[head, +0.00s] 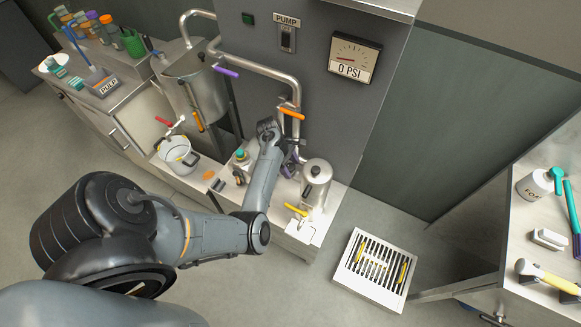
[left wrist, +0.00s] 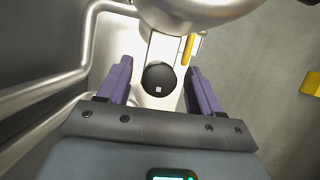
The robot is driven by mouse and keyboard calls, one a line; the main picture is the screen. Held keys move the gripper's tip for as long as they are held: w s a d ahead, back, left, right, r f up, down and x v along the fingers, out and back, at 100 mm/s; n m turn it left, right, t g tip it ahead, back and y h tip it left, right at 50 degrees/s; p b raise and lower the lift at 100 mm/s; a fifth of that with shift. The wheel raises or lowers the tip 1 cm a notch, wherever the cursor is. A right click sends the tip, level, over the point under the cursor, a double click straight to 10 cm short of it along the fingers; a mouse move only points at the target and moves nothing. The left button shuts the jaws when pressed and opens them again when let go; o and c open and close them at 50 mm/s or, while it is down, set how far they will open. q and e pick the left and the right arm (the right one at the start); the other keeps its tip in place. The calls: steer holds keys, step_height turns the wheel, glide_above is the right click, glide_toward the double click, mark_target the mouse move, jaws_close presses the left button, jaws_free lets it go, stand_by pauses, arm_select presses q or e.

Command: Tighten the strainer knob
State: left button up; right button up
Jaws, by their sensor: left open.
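My left gripper (head: 289,165) reaches down beside the steel canister (head: 317,182), on its left in the head view. In the left wrist view its two purple fingers (left wrist: 159,88) are open, one on each side of a round black knob (left wrist: 159,77) with a small pale square on its face. A gap shows between the knob and each finger, so neither visibly touches it. I take this as the strainer knob; in the head view the gripper hides it. The canister's rounded steel body (left wrist: 200,8) shows just beyond the knob. My right gripper is not in view.
A steel pipe (left wrist: 45,90) runs close on the left in the left wrist view. A yellow lever (head: 296,210) sits before the canister, an orange one (head: 291,113) on the pipe above. A slotted floor grate (head: 345,274) and a white pot (head: 177,153) stand nearby.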

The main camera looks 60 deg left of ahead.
arm_select(q)
steer(key=shift+d+f, duration=0.1)
steer(key=shift+f, duration=0.1)
steer(key=c, duration=1.1)
steer(key=shift+o, duration=0.2)
steer(key=shift+r, duration=0.1)
